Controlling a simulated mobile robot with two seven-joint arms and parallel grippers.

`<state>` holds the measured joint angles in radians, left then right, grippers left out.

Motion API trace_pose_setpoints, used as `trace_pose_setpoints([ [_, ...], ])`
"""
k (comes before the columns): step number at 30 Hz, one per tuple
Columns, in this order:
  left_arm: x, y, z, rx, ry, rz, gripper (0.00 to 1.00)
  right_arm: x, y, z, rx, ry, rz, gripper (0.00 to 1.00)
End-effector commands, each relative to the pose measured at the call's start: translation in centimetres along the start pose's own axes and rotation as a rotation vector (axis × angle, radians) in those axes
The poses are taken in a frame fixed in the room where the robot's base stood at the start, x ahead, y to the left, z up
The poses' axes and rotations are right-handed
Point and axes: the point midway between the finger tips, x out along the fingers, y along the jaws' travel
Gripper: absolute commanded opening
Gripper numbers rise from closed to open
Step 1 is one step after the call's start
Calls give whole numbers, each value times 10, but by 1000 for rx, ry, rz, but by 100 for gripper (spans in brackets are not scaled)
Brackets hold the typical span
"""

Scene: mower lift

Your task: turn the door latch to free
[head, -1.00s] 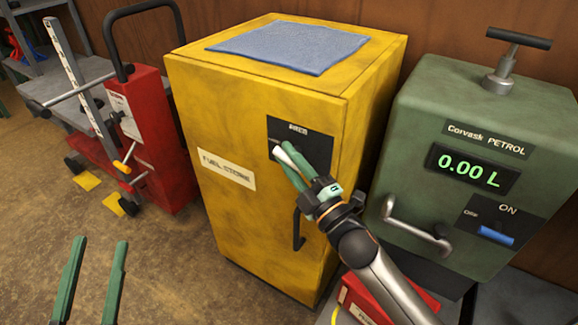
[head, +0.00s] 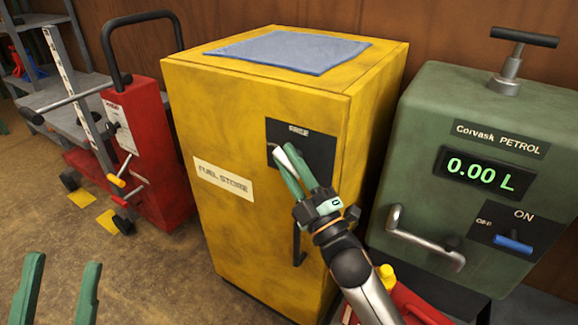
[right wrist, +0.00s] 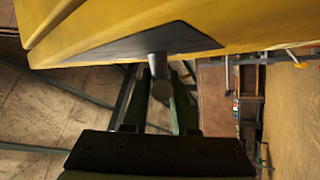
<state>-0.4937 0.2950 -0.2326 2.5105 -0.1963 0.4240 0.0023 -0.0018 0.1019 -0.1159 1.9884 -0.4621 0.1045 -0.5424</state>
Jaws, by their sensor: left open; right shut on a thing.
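The yellow fuel cabinet (head: 245,235) stands in the middle of the head view, its door closed. A black plate (head: 318,150) with small white lettering is on the door's upper right. The door latch (head: 277,152) shows as a small pale and dark piece at this plate, partly hidden by my fingers. My right gripper (head: 291,155) is shut on the latch. In the right wrist view the latch's round grey stem (right wrist: 160,75) sits between my two fingers, in front of the plate. My left gripper (head: 63,264) is open and empty at the lower left, away from the cabinet.
A dark door handle (head: 298,245) hangs below the plate. A green petrol pump (head: 425,180) stands close on the right, with a red can (head: 410,305) in front. A red lift unit (head: 140,150) stands left. A blue cloth (head: 288,52) lies on the cabinet.

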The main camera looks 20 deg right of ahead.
Motion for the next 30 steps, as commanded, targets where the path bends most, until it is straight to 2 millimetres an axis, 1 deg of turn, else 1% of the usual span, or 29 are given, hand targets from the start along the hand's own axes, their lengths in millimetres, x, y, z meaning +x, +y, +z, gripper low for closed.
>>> trace_pose_setpoints([
  [1,-1,1,1,-2,0,0,50,-1,-2,1,4,-1,-1,0],
  [16,-1,2,2,-5,-3,4,50,0,-2,0,6,0,4,0],
  [17,-1,2,2,-5,-3,4,50,0,-2,0,6,0,4,28],
  [18,-1,2,2,-5,-3,4,50,0,-2,0,5,0,4,33],
  [24,-1,2,2,-5,-3,4,50,0,-1,0,4,1,6,55],
  [30,-1,2,2,-4,-3,5,50,0,0,0,4,1,7,55],
])
